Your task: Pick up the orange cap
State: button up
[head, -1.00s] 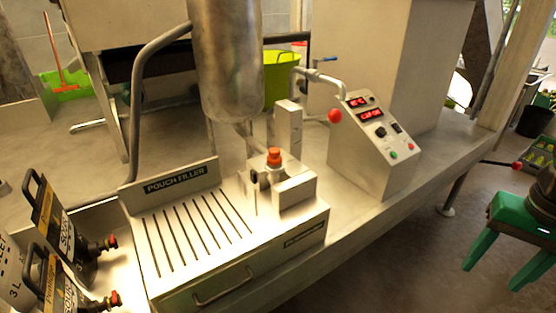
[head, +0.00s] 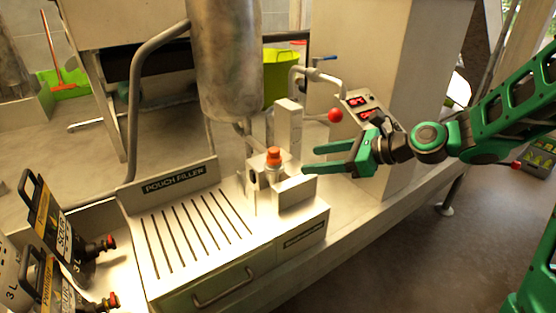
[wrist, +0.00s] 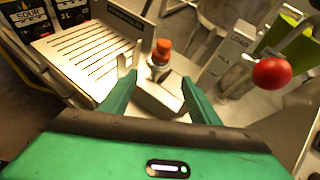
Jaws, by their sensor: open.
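The orange cap (head: 273,156) sits upright on the metal fitting at the right end of the pouch filler. It also shows in the wrist view (wrist: 162,46), ahead of my fingertips and roughly between them. My gripper (head: 308,159) is open and empty, with its green fingers pointing left at the cap. It stands a short way to the right of the cap and does not touch it. In the wrist view my two green fingers (wrist: 160,82) are spread apart.
A red ball knob (head: 335,115) on a lever stands near my gripper, and close on the right in the wrist view. The control box (head: 385,175) is behind my gripper. The slotted tray (head: 190,240) left of the cap is clear. Black-and-white pouches (head: 65,225) stand at the left.

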aim_at(278, 155)
jog(key=shift+m+y, duration=0.4)
jog(key=shift+m, duration=0.2)
jog(key=shift+w+a+r+x, duration=0.1)
jog(key=shift+r+x, duration=0.2)
jog(key=shift+x, duration=1.65)
jog(key=shift+w+a+r+x, duration=0.1)
jog(key=shift+r+x, duration=0.2)
jog(key=shift+x, duration=1.65)
jog(key=shift+w+a+r+x, duration=0.1)
jog(key=shift+r+x, duration=0.2)
jog(key=shift+x, duration=1.65)
jog(key=shift+d, duration=0.1)
jog(key=c, duration=1.2)
